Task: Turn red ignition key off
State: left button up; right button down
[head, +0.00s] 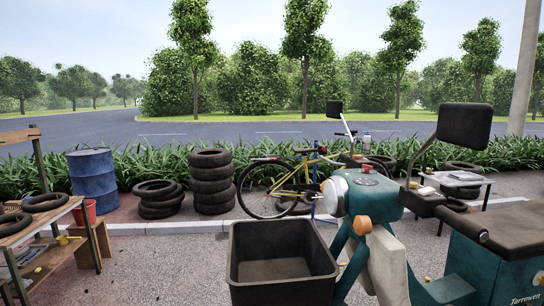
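A teal scooter-like vehicle (374,198) with a round headlamp stands right of centre in the head view. A small red piece (367,168) sits on top of its front housing and may be the ignition key. It is too small to tell its shape or which way it is turned. Neither of my grippers shows in this view.
A black open bin (283,262) is in front of the vehicle. Black mirrors (464,123) stick up on stalks. Behind are a yellow bicycle (285,186), tyre stacks (211,180) and a blue drum (93,180). A wooden rack (40,160) stands at left. Pavement left of the bin is clear.

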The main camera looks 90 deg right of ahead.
aim_at(366, 168)
jog(key=z, duration=4.35)
